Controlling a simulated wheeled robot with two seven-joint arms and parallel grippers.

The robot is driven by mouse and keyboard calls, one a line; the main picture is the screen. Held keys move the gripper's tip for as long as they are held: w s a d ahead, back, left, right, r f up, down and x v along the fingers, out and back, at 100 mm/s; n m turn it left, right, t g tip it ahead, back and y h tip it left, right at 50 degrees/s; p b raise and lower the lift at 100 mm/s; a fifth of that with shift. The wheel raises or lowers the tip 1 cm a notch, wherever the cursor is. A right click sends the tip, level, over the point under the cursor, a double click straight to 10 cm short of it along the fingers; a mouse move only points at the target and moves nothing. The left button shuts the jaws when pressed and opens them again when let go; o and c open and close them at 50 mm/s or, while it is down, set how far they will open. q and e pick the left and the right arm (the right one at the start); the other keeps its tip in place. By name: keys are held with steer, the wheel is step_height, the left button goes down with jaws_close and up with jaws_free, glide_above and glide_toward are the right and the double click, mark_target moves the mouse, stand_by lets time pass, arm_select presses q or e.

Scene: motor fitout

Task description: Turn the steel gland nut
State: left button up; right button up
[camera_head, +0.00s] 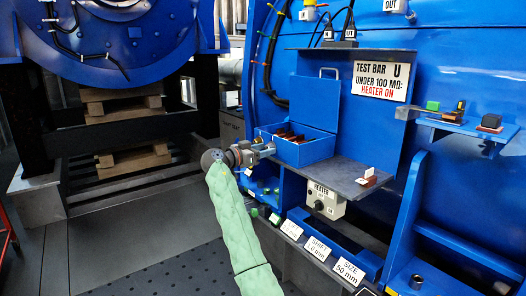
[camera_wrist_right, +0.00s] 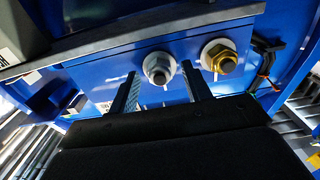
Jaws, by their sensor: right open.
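The steel gland nut (camera_wrist_right: 158,68) shows in the right wrist view, a grey nut on a pale round washer set in a blue panel (camera_wrist_right: 110,84). A brass nut (camera_wrist_right: 222,60) on a similar washer is to its right. My right gripper (camera_wrist_right: 160,76) is open and empty. Its two fingers appear on either side of the steel nut, the right one between the two nuts. I cannot tell whether they touch the nut. In the head view my right gripper (camera_head: 264,151) is beside the blue box, and the nuts are hidden. My left gripper is out of view.
An open blue box (camera_head: 306,151) stands on a grey shelf (camera_head: 340,175) just right of my gripper. A heater box (camera_head: 318,200) hangs under the shelf. A dark shelf edge (camera_wrist_right: 120,42) runs above the nuts.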

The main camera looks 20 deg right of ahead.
steer(key=shift+a, duration=0.1)
steer(key=p+v, duration=0.1)
steer(key=v, duration=0.6)
steer(key=shift+a, duration=0.25)
steer(key=shift+s, duration=0.1)
